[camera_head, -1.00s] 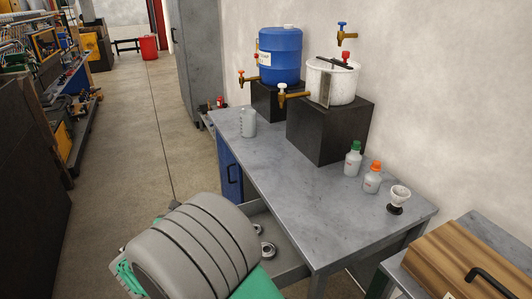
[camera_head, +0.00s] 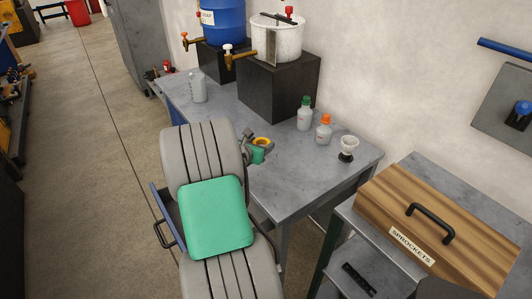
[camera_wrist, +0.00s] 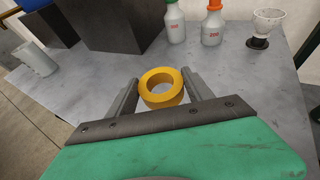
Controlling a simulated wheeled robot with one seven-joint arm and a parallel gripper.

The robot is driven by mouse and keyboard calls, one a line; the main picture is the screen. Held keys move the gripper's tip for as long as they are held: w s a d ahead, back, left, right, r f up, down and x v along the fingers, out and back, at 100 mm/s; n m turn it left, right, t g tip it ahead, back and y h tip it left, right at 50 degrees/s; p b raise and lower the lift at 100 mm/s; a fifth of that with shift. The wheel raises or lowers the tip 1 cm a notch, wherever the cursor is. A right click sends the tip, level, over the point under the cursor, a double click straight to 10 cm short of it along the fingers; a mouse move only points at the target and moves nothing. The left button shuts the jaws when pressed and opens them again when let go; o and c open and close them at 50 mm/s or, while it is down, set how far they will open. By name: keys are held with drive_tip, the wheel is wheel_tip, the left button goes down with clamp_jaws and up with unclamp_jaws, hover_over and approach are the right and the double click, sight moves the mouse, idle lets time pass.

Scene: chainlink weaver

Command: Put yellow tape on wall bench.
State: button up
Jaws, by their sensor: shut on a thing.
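The yellow tape (camera_head: 262,141) is a thick ring. It also shows in the wrist view (camera_wrist: 162,99), between the two fingers of my gripper (camera_wrist: 160,84). My gripper is shut on the tape and holds it over the grey wall bench (camera_head: 305,178), towards its near edge. I cannot tell whether the tape touches the bench top. In the head view my arm hides the near left part of the bench, and only the tip of my gripper (camera_head: 257,148) shows.
On the bench stand a clear beaker (camera_head: 198,87), a black block (camera_head: 278,92) under a white pot (camera_head: 276,38), a green-capped bottle (camera_head: 304,115), an orange-capped bottle (camera_head: 323,131) and a small white cup (camera_head: 348,147). An open drawer (camera_head: 166,215) juts out behind my arm. The bench's front right is clear.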

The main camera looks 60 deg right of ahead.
hover_over(270, 165)
wheel_tip(270, 165, down, 6)
drive_tip(key=shift+s+r+p, duration=0.15)
drive_tip(key=shift+r+p, duration=0.1)
drive_tip(key=shift+p, duration=0.05)
drive_tip(key=shift+f, duration=1.25)
drive_tip(key=shift+f, duration=0.25)
drive_tip(key=o, duration=1.3)
drive_tip(key=shift+r, duration=0.1)
drive_tip(key=shift+o, duration=0.2)
